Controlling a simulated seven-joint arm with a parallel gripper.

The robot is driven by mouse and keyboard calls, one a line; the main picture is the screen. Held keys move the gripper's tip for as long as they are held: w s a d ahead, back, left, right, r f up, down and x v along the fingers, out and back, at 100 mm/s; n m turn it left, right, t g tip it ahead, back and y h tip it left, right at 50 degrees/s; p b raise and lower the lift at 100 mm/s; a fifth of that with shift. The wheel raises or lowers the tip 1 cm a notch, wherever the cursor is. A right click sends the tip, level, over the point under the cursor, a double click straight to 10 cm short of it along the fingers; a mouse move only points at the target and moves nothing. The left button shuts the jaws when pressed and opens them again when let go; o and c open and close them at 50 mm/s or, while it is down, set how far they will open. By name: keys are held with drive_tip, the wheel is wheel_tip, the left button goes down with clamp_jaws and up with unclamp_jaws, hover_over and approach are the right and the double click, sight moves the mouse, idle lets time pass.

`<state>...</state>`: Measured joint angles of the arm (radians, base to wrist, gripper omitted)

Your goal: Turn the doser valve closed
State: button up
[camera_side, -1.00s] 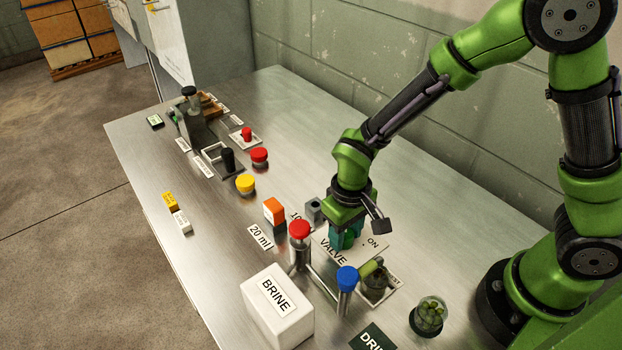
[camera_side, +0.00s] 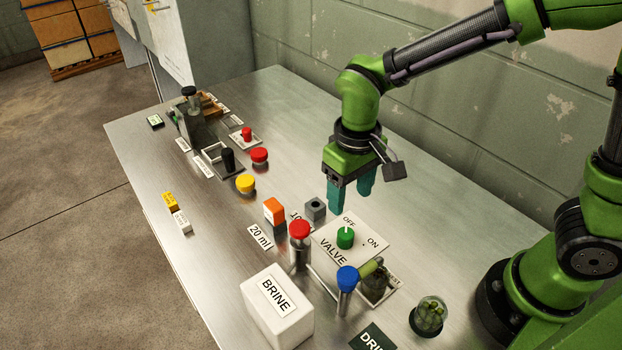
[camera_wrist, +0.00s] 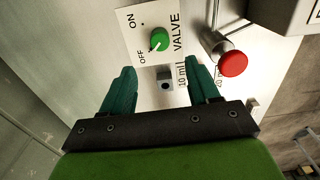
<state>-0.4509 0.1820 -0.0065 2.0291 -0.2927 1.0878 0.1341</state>
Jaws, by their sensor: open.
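The doser valve is a green knob (camera_side: 345,237) on a white plate (camera_side: 330,246) labelled VALVE, with OFF and ON marks. In the wrist view the knob (camera_wrist: 159,40) carries a white pointer mark that points toward the OFF label. My gripper (camera_side: 351,201) is open and empty, held above the table behind the plate and apart from the knob. In the wrist view its two teal fingers (camera_wrist: 163,82) are spread wide, with the knob beyond their tips. Nothing hides the knob in either view.
A grey block with a hole (camera_side: 315,209) stands beside the plate. A red-capped post (camera_side: 299,240), a blue-capped post (camera_side: 347,280) and an orange-topped block (camera_side: 273,210) are close by. A white BRINE box (camera_side: 277,310) is at the front.

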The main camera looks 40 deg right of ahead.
drive_tip(key=shift+r, duration=2.7)
drive_tip(key=s+d+r+m+t+y, duration=0.1)
drive_tip(key=s+d+r+m+t, duration=0.1)
drive_tip(key=d, duration=0.4)
drive_tip(key=s+d+r+m+t+y, duration=0.1)
drive_tip(key=s+d+r+m+t, duration=0.1)
drive_tip(key=s+d+r+t, duration=0.2)
drive_tip(key=shift+s+d+r+t, duration=0.4)
drive_tip(key=shift+s+d+t, duration=0.2)
drive_tip(key=shift+s+d, duration=0.35)
drive_tip(key=shift+a, duration=0.1)
